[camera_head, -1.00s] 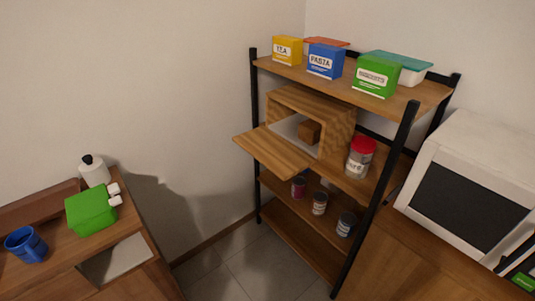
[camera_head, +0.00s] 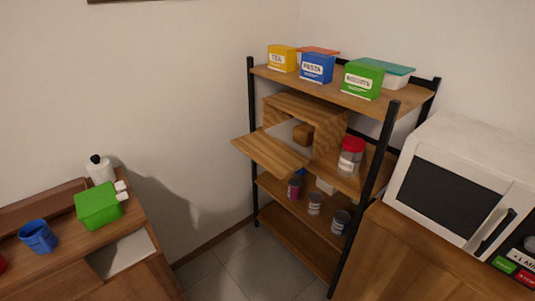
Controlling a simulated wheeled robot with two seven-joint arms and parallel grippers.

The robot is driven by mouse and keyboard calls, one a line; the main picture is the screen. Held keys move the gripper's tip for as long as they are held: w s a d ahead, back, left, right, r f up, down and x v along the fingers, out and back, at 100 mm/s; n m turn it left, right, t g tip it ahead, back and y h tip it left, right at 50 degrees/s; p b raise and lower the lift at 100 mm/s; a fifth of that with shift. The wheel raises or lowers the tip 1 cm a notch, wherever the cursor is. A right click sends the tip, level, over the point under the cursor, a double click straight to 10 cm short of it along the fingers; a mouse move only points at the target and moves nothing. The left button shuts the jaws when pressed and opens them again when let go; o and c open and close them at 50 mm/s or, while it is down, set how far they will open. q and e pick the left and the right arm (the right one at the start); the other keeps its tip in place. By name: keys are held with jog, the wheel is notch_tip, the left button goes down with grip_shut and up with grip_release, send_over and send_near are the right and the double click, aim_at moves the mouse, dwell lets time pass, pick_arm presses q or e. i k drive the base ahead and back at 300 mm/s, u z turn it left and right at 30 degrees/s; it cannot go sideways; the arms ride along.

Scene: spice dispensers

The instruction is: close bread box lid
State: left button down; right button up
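The wooden bread box (camera_head: 333,138) stands on the shelf below the top one of the black-framed rack. Its lid (camera_head: 268,153) is open, folded down and sticking out past the shelf front to the left. A brown block, perhaps bread (camera_head: 303,134), sits inside the box. Neither of my grippers shows in the head view.
A jar with a red lid (camera_head: 351,157) stands right of the bread box. Tea (camera_head: 283,59), pasta (camera_head: 317,68) and biscuit boxes (camera_head: 363,80) stand on the top shelf. A microwave (camera_head: 459,190) is at the right. A counter with a blue mug (camera_head: 38,237) is at the left. Floor between is clear.

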aim_at(279, 159)
jog(key=z, duration=0.2)
jog(key=k, duration=0.15)
jog(key=u, duration=0.55)
jog(key=i, duration=1)
jog(key=z, duration=0.55)
